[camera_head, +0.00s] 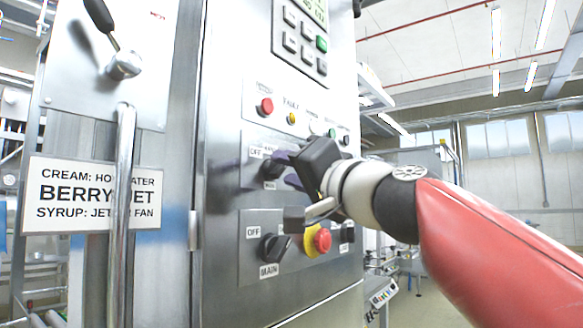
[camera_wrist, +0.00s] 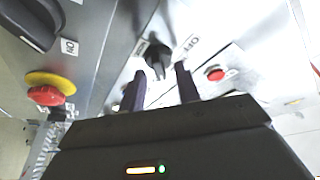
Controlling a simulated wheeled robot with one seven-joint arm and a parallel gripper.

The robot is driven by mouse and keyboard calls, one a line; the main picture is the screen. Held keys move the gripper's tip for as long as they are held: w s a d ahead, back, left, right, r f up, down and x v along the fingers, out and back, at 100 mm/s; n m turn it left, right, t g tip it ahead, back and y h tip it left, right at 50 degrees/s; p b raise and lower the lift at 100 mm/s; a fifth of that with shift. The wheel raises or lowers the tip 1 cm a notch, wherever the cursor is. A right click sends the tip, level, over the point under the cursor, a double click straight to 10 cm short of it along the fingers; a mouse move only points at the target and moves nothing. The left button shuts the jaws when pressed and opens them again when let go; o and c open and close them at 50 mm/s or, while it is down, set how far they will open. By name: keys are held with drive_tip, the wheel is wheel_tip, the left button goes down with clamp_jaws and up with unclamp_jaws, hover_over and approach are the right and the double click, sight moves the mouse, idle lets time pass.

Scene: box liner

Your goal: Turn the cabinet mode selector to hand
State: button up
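The mode selector, a black rotary knob (camera_head: 271,169), sits on the upper small plate of the steel cabinet. An OFF label (camera_head: 255,152) is at its upper left, and another label beside it is partly hidden by my gripper. In the wrist view the knob (camera_wrist: 154,52) lies just beyond my fingertips, with the OFF label (camera_wrist: 188,45) to its right. My gripper (camera_head: 288,170) has two purple fingers, spread apart close to the knob. In the wrist view my gripper (camera_wrist: 160,70) shows a gap between the fingers, in line with the knob. I cannot tell whether they touch it.
Below are a MAIN selector (camera_head: 274,247) and a red emergency stop (camera_head: 322,240) on a yellow collar. A red button (camera_head: 265,107) and indicator lights are above, under a keypad (camera_head: 301,40). A vertical door handle (camera_head: 122,200) and a BERRY JET sign (camera_head: 60,194) are left.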

clamp_jaws()
drive_tip(key=shift+f+b, duration=0.1)
drive_tip(key=shift+b, duration=0.25)
drive_tip(key=shift+w+d+n+g+y+b, duration=0.1)
drive_tip(key=shift+n+g+y+b, duration=0.6)
drive_tip(key=shift+n+b, duration=1.15)
drive_tip(key=shift+n+g+y+b, duration=0.45)
drive_tip(key=shift+n+y+b, duration=0.75)
drive_tip(key=shift+n, duration=1.1)
drive_tip(key=shift+w+d+n+g+y+b, duration=0.1)
drive_tip(key=shift+n+g+y+b, duration=0.55)
drive_tip(key=shift+n+b, duration=1.25)
drive_tip(key=shift+n, duration=0.35)
